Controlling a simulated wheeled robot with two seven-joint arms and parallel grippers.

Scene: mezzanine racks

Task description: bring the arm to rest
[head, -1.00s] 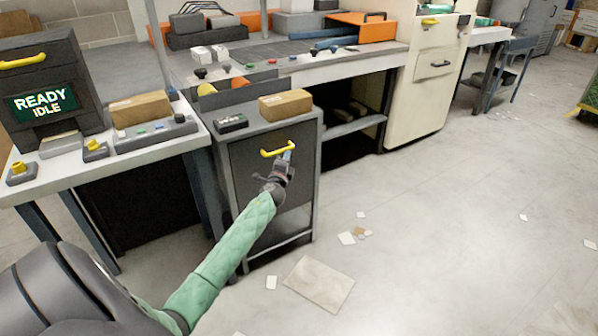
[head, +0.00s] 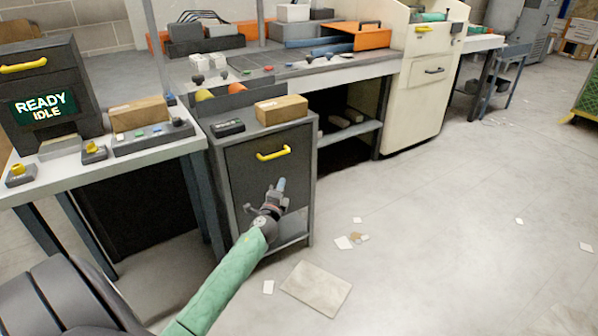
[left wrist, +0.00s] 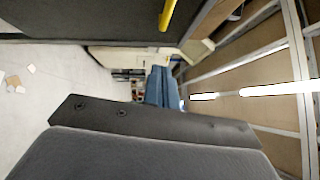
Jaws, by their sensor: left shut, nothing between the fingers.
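My left gripper (head: 279,186) is in front of the grey cabinet (head: 240,165), below its yellow handle (head: 273,153) and apart from it in the head view. Its fingers are shut with nothing between them. My left arm, in a green sleeve, reaches up from the bottom of the head view. In the left wrist view the blue fingertips (left wrist: 160,88) show close together, and the yellow handle (left wrist: 168,14) is at the top edge. The cabinet's drawer front looks closed. My right gripper is not in view.
A cardboard box (head: 281,110) sits on the cabinet. A white-topped table (head: 60,176) with a machine reading READY IDLE (head: 45,107) stands at left. A workbench (head: 340,66) runs behind. The floor at right is mostly clear, with a flat tile (head: 316,288) and scraps.

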